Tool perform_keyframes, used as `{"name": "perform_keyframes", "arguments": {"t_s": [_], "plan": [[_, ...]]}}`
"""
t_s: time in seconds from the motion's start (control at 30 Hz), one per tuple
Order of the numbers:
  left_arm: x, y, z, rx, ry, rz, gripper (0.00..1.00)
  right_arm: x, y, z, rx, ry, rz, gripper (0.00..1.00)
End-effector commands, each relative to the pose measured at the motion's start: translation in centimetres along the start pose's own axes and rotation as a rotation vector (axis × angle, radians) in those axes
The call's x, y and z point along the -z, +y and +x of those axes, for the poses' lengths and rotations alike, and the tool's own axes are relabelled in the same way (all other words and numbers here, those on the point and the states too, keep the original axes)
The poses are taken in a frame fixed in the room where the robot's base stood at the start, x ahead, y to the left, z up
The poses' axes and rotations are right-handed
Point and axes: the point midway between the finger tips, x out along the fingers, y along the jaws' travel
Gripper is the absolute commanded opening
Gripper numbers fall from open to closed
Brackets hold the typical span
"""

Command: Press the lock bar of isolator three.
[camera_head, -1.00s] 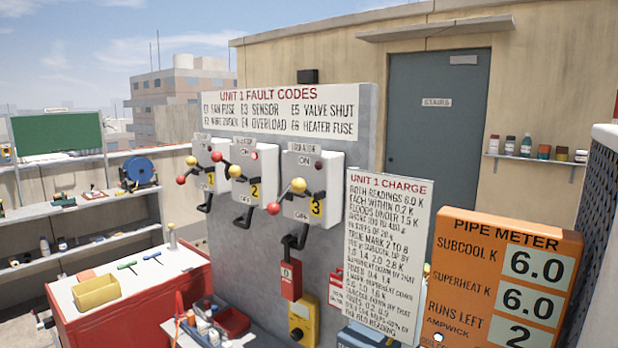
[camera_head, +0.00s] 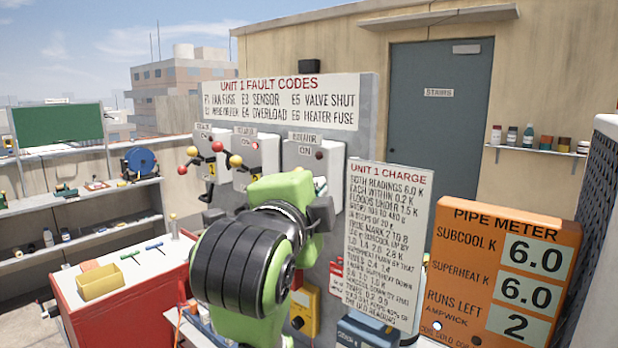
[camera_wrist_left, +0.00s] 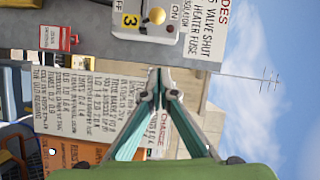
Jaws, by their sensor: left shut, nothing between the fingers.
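Isolator three (camera_head: 307,166) is the rightmost of three white boxes on the grey panel. Its upper part with the ON label and a dark lamp shows in the head view; my green and black left arm hides its lower part. In the left wrist view isolator three (camera_wrist_left: 147,30) lies sideways at the top, with its yellow 3 label and a yellow ball knob. I cannot make out its lock bar. My left gripper (camera_wrist_left: 158,88) is shut and empty, with its fingertips apart from the box in the picture. My right gripper is not in view.
Isolator two (camera_head: 252,160), with a red lamp, and isolator one (camera_head: 207,165) stand left, with ball-ended handles sticking out. The charge sign (camera_head: 388,245) and orange pipe meter (camera_head: 505,275) stand right. A red bench (camera_head: 125,300) is at lower left.

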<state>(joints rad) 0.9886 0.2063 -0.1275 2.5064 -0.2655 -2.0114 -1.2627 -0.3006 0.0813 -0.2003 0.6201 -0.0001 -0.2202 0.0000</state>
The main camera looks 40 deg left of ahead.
Motion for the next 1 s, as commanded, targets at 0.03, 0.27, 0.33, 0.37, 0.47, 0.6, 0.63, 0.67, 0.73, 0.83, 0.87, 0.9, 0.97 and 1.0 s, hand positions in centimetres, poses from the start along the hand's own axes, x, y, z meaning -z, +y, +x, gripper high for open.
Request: {"name": "perform_keyframes", "arguments": {"t_s": [0.03, 0.27, 0.33, 0.37, 0.47, 0.6, 0.63, 0.67, 0.73, 0.83, 0.87, 0.9, 0.97, 1.0], "plan": [[0.0, 0.0, 0.0, 0.000, 0.000, 0.000, 0.00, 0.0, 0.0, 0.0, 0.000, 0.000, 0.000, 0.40], [0.0, 0.0, 0.1, 0.000, -0.001, 0.000, 0.00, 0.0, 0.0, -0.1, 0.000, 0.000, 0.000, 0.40], [0.0, -0.1, 0.2, 0.000, -0.003, 0.000, 0.00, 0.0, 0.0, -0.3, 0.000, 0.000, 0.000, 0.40], [-0.1, -0.2, 0.3, 0.001, -0.004, 0.001, 0.00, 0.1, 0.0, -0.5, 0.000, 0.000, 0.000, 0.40], [-0.1, -0.4, 0.8, 0.001, -0.009, 0.004, 0.00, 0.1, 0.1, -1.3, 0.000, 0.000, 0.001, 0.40], [-0.1, -0.6, 2.0, -0.001, -0.011, 0.007, 0.00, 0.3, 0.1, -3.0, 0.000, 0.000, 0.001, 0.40], [-0.1, -0.5, 2.3, -0.002, -0.010, 0.008, 0.00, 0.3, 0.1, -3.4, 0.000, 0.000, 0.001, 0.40], [-0.1, -0.5, 2.6, -0.005, -0.007, 0.008, 0.00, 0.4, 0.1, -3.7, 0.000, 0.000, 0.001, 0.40], [0.0, 0.0, 4.1, -0.008, -0.004, -0.001, 0.00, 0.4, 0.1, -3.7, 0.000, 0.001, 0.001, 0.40], [0.0, 0.0, 6.3, -0.008, -0.003, -0.001, 0.00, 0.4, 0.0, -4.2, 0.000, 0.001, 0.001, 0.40], [0.0, 0.0, 7.0, -0.007, -0.003, -0.002, 0.00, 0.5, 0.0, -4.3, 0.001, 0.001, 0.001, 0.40], [0.0, 0.0, 7.9, -0.008, -0.003, -0.001, 0.00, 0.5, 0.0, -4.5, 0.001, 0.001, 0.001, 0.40], [0.0, -0.1, 9.1, -0.007, -0.002, -0.002, 0.00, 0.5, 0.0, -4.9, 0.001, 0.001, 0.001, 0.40], [0.0, 0.0, 9.9, -0.007, -0.002, -0.001, 0.00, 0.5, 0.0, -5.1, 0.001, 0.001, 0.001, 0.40]]}}
